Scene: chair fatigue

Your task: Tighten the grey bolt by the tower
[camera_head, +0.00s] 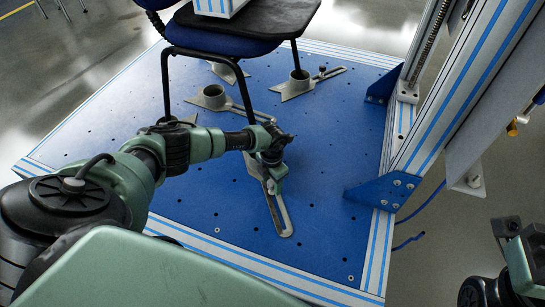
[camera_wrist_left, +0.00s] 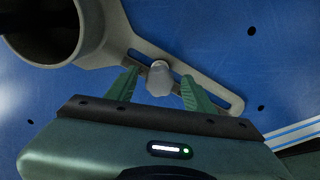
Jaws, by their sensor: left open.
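A grey bolt (camera_wrist_left: 159,80) with a faceted head sits in the slot of a grey slotted bracket (camera_wrist_left: 205,83), seen in the left wrist view. My left gripper (camera_wrist_left: 157,92) is open, with one green finger on each side of the bolt head and a visible gap to each. In the head view my left gripper (camera_head: 272,182) points down over the same bracket (camera_head: 280,214), and it hides most of the bolt there.
A blue chair (camera_head: 215,40) stands on the blue platform (camera_head: 325,165), with other grey brackets (camera_head: 210,98) around its legs. Another bracket (camera_head: 300,84) has a dark knob. An aluminium tower (camera_head: 450,90) with blue corner plates (camera_head: 385,190) rises at the right.

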